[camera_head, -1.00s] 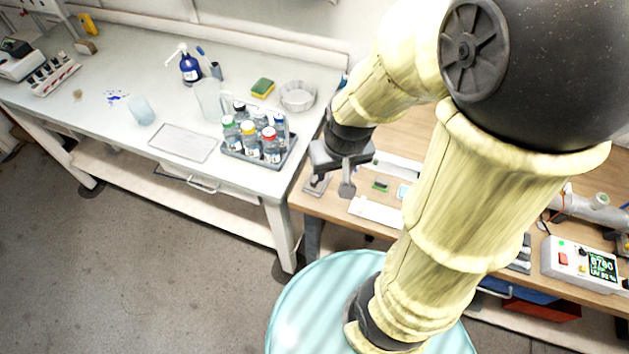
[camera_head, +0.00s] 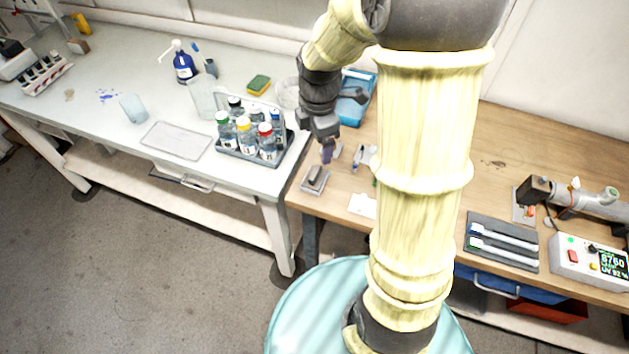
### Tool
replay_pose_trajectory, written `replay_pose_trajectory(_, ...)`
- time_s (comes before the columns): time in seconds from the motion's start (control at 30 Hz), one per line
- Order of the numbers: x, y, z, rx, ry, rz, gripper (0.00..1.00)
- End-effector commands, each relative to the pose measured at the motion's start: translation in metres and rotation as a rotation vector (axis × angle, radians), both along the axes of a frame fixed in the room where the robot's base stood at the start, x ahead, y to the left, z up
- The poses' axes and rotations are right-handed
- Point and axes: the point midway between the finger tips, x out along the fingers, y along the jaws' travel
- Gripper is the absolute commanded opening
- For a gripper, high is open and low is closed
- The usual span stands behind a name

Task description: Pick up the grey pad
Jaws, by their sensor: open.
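A small light-grey pad (camera_head: 311,187) with a darker grey block on top lies near the left front corner of the wooden bench. It appears to be the grey pad. My gripper (camera_head: 328,156) points down just behind and slightly right of it, apart in the picture; its height above the bench is hard to judge. The jaws are open and seen nearly edge-on, with nothing visible between them.
A bottle rack (camera_head: 280,154) stands on the white bench, left of my gripper. A blue tray (camera_head: 358,98) is behind it. A white card (camera_head: 362,206) lies to the right. A dark tray (camera_head: 502,242) and a control box (camera_head: 590,262) are further right.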

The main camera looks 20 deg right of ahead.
Motion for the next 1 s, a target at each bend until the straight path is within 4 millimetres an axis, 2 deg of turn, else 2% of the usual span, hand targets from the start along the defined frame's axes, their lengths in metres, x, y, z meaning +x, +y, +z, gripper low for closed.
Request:
replay_pose_trajectory(0.2,0.026,0.000,-0.017,-0.019,0.044,0.440,0.82)
replay_pose_trajectory(0.4,0.041,0.001,-0.024,-0.022,0.065,0.720,0.82)
replay_pose_trajectory(0.53,0.043,0.001,-0.024,-0.022,0.070,0.774,0.82)
replay_pose_trajectory(0.83,0.043,0.001,-0.025,-0.022,0.070,0.774,0.82)
replay_pose_trajectory(1.0,0.042,0.001,-0.042,-0.021,0.073,0.773,0.82)
